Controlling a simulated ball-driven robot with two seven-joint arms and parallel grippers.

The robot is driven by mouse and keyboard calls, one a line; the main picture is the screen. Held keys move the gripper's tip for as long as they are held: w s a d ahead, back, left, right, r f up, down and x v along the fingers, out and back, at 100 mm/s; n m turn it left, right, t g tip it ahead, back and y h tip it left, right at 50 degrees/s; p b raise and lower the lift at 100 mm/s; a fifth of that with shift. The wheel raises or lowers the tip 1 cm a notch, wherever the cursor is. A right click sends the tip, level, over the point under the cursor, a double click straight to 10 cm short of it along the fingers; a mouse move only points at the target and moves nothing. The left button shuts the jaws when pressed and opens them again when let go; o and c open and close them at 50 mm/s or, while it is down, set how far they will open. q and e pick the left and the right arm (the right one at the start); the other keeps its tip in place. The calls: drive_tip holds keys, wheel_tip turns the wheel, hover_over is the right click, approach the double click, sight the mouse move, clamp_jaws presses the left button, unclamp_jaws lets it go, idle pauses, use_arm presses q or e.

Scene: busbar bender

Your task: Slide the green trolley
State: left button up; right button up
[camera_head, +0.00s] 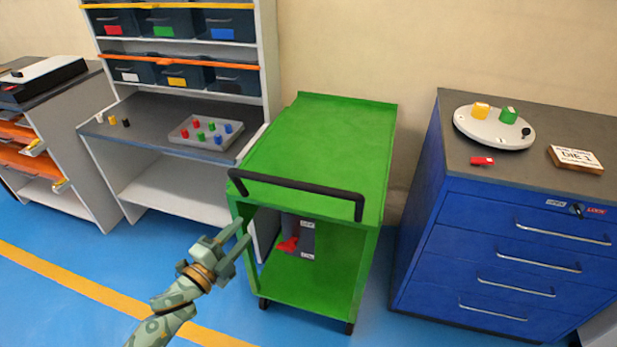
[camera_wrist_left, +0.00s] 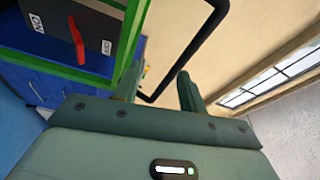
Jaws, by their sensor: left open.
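The green trolley (camera_head: 322,150) stands on the blue floor between a shelf unit and a blue cabinet. A black handle bar (camera_head: 300,187) runs across its near top edge. My left gripper (camera_head: 240,231) is open and empty, in front of the trolley's near left side, below the left end of the handle. In the left wrist view the handle (camera_wrist_left: 196,57) shows beyond and between the open fingers (camera_wrist_left: 157,88); I cannot tell the gap in depth. A grey box with a red lever (camera_head: 289,244) is inside the trolley. The right gripper is out of view.
The blue drawer cabinet (camera_head: 500,237) stands close on the right, with a round white plate (camera_head: 495,130) on top. The shelf unit with a grey worktop (camera_head: 150,118) and a parts tray (camera_head: 205,133) is close on the left. The floor (camera_head: 80,304) in front is clear.

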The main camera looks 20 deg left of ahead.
sight(289, 187)
use_arm(q)
drive_tip(key=d+r+m+h, duration=0.3)
drive_tip(key=d+r+m, duration=0.1)
drive_tip(key=m, duration=0.1)
drive_tip(key=x, duration=0.5)
drive_tip(key=b+x, duration=0.1)
drive_tip(key=x, duration=0.9)
drive_tip(key=shift+w+a+r, duration=0.15)
drive_tip(key=shift+w+r, duration=0.2)
drive_tip(key=shift+r, duration=0.05)
clamp_jaws()
drive_tip(key=shift+f, duration=0.1)
